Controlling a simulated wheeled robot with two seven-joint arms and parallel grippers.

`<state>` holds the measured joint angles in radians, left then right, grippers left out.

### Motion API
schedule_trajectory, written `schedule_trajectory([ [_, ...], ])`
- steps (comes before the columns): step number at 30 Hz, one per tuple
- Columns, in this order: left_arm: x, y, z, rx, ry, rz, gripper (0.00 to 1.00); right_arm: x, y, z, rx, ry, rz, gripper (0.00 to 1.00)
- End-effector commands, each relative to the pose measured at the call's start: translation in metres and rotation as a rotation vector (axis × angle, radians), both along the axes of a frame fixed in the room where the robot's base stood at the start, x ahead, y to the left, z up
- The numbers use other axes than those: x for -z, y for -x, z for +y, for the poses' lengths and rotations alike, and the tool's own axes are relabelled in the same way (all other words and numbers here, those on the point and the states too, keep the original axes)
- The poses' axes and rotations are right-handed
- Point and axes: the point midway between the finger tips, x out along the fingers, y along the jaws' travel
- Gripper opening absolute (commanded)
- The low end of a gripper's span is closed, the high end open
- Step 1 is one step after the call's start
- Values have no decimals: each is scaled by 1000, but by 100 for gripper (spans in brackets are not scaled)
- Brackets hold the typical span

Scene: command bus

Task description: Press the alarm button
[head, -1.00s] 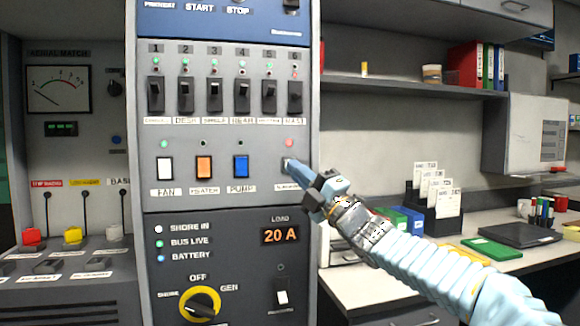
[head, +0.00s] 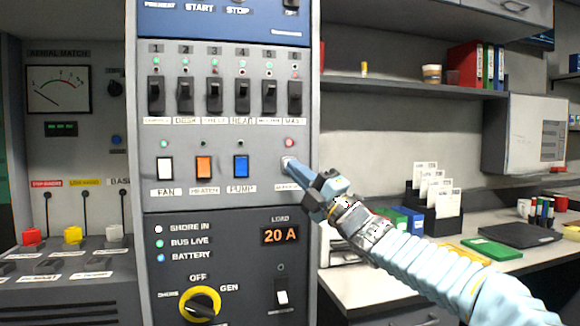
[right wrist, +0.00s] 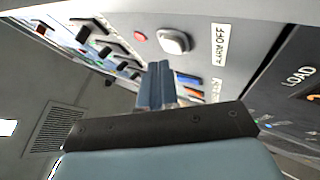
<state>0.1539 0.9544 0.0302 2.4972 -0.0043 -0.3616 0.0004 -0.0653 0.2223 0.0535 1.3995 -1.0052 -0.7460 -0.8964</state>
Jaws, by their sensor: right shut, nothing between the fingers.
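My left gripper is not in view.
The panel (head: 222,135) also carries white, orange and blue rocker switches to the left and a row of black toggles above. A desk (head: 365,285) with folders stands at the right.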

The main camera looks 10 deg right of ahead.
Motion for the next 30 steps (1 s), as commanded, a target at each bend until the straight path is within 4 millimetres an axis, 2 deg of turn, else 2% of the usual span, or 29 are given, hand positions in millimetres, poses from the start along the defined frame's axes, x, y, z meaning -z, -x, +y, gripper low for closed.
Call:
schedule_trajectory([
  [7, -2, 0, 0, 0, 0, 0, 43, 0, -8, 0, 0, 1, 1, 0],
  [30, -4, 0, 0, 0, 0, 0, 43, -1, -12, 0, 0, 0, 0, 0],
])
